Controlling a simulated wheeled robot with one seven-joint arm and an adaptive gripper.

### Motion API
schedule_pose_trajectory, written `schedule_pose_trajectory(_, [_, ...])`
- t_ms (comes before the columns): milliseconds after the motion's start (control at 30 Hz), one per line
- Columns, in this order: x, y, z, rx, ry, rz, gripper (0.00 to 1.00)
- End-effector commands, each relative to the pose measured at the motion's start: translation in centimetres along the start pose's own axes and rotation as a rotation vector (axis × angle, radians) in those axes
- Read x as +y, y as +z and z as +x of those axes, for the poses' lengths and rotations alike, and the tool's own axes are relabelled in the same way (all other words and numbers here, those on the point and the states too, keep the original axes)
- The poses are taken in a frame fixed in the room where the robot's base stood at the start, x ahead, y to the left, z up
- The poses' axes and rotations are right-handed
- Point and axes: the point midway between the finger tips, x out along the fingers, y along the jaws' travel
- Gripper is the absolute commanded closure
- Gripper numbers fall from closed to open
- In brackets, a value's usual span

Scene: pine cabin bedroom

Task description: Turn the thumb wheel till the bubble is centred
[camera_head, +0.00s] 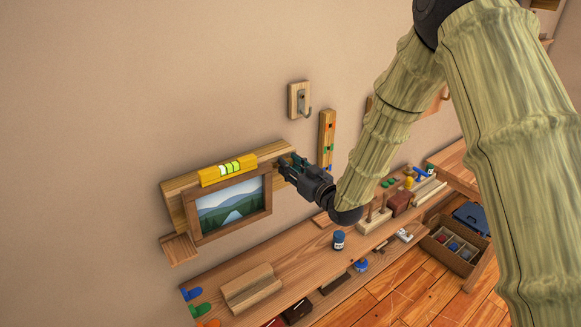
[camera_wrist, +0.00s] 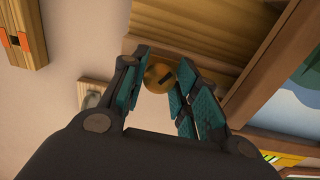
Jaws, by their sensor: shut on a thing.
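The thumb wheel (camera_wrist: 160,78) is a round brass knob with a dark slot, seen between my fingers in the wrist view. My gripper (camera_wrist: 163,84) is shut on it, with teal pads on both sides. In the head view my gripper (camera_head: 289,163) is at the right end of the wooden backboard, and it hides the wheel there. A yellow spirit level (camera_head: 211,176) with a green vial (camera_head: 230,168) lies along the top of the framed landscape picture (camera_head: 230,208). The bubble is too small to place surely. The level's edge also shows in the wrist view (camera_wrist: 275,157).
A wall hook (camera_head: 299,100) and an upright wooden strip (camera_head: 326,140) are on the wall near my gripper. Below is a wooden shelf (camera_head: 215,279) with a blue jar (camera_head: 338,240) and a wooden block (camera_head: 250,288). Bare wall lies left of the picture.

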Motion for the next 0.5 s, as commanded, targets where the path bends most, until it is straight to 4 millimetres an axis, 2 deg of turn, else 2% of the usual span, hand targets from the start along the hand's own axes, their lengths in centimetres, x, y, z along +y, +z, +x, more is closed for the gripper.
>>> schedule_pose_trajectory(267, [-0.01,0.21,0.00,0.002,-0.001,0.125,0.94])
schedule_pose_trajectory(500, [-0.01,0.27,0.00,0.004,0.000,0.333,0.94])
